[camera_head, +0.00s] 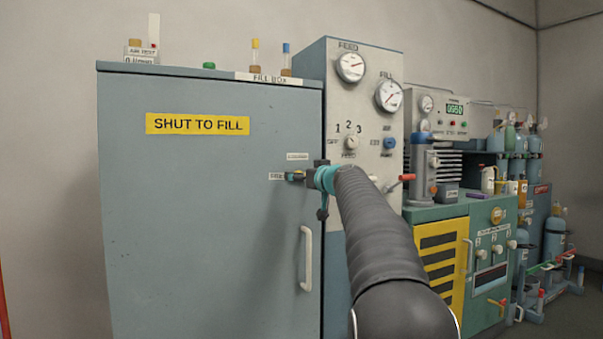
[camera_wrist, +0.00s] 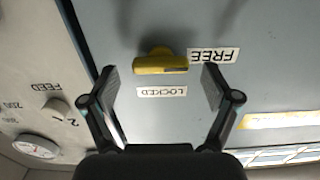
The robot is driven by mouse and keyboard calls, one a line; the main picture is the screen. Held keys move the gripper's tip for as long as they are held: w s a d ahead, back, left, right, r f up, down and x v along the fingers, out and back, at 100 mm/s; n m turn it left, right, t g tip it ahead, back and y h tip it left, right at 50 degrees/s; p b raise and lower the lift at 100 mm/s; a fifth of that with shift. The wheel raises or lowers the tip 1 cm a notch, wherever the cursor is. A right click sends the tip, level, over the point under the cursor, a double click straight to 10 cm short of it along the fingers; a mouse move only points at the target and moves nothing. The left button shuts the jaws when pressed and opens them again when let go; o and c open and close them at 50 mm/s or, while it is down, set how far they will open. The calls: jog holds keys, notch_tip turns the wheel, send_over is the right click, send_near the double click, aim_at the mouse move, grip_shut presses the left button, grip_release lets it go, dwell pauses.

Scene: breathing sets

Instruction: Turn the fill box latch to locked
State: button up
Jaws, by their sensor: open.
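The fill box (camera_head: 210,240) is a tall grey-blue cabinet with its door shut, under a yellow SHUT TO FILL sign (camera_head: 197,124). Its yellow latch (camera_wrist: 160,63) lies level, its end towards the FREE label (camera_wrist: 214,56). The LOCKED label (camera_wrist: 162,92) is off to the latch's side, above it in the head view (camera_head: 297,156). My gripper (camera_wrist: 160,78) is open, with a finger on either side of the latch and no clear contact. In the head view my gripper (camera_head: 314,177) is at the door's right edge and partly hides the latch.
A white door handle (camera_head: 308,258) is just below my gripper. The grey panel (camera_head: 365,90) with gauges and a FEED knob (camera_head: 351,143) stands close on the right. A red-tipped lever (camera_head: 406,178) sticks out further right. The door's left part is clear.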

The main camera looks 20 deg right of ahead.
jog(key=shift+w, duration=0.6)
jog(key=c, duration=1.1)
jog(key=shift+c, duration=0.2)
jog(key=shift+m, duration=4.3)
jog(key=shift+d, duration=0.1)
